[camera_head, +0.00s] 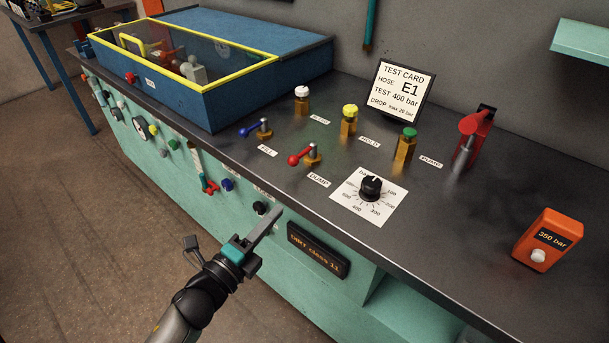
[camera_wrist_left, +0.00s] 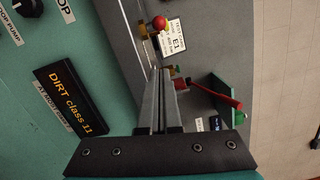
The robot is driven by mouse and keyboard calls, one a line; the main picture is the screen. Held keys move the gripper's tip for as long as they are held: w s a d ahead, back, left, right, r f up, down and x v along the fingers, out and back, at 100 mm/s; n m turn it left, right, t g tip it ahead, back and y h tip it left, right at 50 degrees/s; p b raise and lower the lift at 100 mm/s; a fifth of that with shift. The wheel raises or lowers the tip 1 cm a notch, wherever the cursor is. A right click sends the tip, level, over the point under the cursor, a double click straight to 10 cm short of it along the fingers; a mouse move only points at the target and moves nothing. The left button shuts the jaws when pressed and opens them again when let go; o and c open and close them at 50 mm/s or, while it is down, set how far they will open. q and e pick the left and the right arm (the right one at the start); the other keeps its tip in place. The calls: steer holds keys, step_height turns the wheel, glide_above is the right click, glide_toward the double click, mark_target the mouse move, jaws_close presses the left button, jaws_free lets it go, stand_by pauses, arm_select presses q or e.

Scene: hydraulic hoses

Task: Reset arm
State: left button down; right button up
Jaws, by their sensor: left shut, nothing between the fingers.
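My left gripper (camera_head: 272,224) is shut and empty. In the head view it is in front of the teal bench, left of the dark "DIRT class 11" display (camera_head: 318,250). Its two fingers (camera_wrist_left: 162,105) lie together in the left wrist view, where the display (camera_wrist_left: 70,100) is at the left. The fingers appear apart from the bench controls in the head view, though the exact gap is hard to judge. My right gripper is not in view.
The bench top (camera_head: 300,195) carries a blue box with a yellow-framed clear lid (camera_head: 200,62), blue (camera_head: 255,128) and red (camera_head: 305,154) levers, a black dial (camera_head: 371,188), a test card reading E1 (camera_head: 402,90), a red pump handle (camera_head: 472,132) and an orange 350 bar gauge (camera_head: 547,240).

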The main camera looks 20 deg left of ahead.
arm_select(q)
steer(key=s+f+n+g+y, duration=0.2)
steer(key=s+f+n+g, duration=0.3)
steer(key=f, duration=0.8)
steer(key=s+f+n+g+y, duration=0.2)
steer(key=s+f+n, duration=0.3)
steer(key=f, duration=0.8)
steer(key=s+f+n+g, duration=0.3)
steer(key=s+f, duration=0.2)
steer(key=s, duration=0.3)
steer(key=s+d+f+n+g, duration=0.1)
steer(key=s+f+n+g, duration=0.2)
steer(key=s+f, duration=0.3)
steer(key=s+f+n+g, duration=0.4)
steer(key=s+f, duration=0.1)
steer(key=s, duration=0.7)
steer(key=shift+d+f, duration=0.3)
steer(key=shift+d, duration=0.1)
